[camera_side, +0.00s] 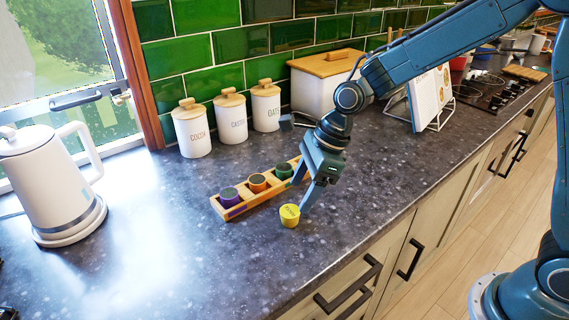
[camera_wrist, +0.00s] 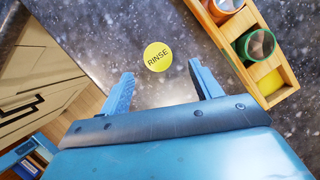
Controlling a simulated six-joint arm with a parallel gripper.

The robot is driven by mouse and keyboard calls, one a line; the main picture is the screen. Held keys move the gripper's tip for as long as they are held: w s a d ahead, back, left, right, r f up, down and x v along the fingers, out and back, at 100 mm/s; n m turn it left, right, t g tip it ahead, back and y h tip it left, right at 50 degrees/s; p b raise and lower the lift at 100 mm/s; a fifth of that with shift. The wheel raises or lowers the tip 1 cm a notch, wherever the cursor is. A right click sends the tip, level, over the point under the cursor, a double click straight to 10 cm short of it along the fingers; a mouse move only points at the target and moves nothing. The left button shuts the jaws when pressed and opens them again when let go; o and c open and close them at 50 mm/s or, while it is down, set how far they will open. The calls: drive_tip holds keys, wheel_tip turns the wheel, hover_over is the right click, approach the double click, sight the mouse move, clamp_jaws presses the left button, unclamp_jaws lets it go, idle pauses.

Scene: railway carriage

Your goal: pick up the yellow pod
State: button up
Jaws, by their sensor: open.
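The yellow pod (camera_side: 290,215) stands alone on the dark speckled counter, in front of the wooden pod holder (camera_side: 252,203). In the wrist view the yellow pod (camera_wrist: 157,57) shows its round lid marked RINSE, a little beyond the fingertips and roughly between their lines. My gripper (camera_side: 304,192) is open and empty, tilted down just above and beside the pod. In the wrist view the two blue fingers of my gripper (camera_wrist: 160,80) are spread wide, with bare counter between them.
The holder carries a purple pod (camera_side: 229,196), an orange pod (camera_side: 257,183) and a green pod (camera_side: 284,171) close behind. White canisters (camera_side: 231,118) stand by the tiled wall, a white kettle (camera_side: 48,180) at left. The counter in front of the pod is clear up to its edge.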

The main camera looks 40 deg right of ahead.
sight(291, 211)
drive_tip(key=shift+f, duration=0.15)
drive_tip(key=shift+x, duration=2.5)
drive_tip(key=shift+s+a, duration=0.1)
drive_tip(key=shift+a, duration=0.1)
drive_tip(key=c, duration=1)
